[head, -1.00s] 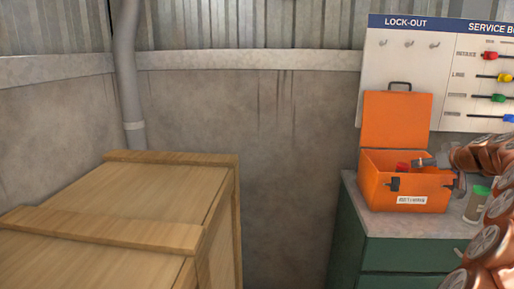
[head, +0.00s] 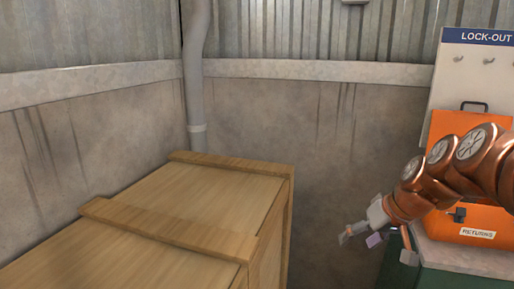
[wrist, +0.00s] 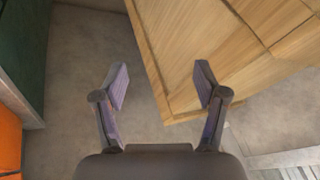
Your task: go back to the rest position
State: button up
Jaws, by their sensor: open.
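My gripper (head: 376,238) is at the end of my copper-coloured arm, in front of the bare wall between the wooden crate and the green cabinet. In the wrist view my gripper (wrist: 161,88) has its two fingers wide apart with nothing between them. The floor shows beyond the fingers, and the crate's corner lies beyond the right finger.
The wooden crate (head: 262,219) fills the lower left. An orange box (head: 492,222) labelled RETURNS, partly hidden by my arm, stands on the green cabinet (head: 430,281) at right. A lock-out board (head: 447,72) hangs behind it. A grey pipe (head: 195,85) runs down the corner.

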jog(key=s+a+f+g+h+p, duration=0.1)
jog(key=s+a+f+g+h, duration=0.1)
jog(key=s, duration=1.3)
jog(key=s+a+f+m+g+h+p, duration=0.1)
jog(key=s+a+f+g+p, duration=0.1)
jog(key=s, duration=1.2)
jog(key=shift+s+a+f+g+h, duration=0.4)
jog(key=shift+a+f+g, duration=0.6)
jog(key=shift+f, duration=0.45)
jog(key=shift+d, duration=0.15)
jog(key=shift+c, duration=0.3)
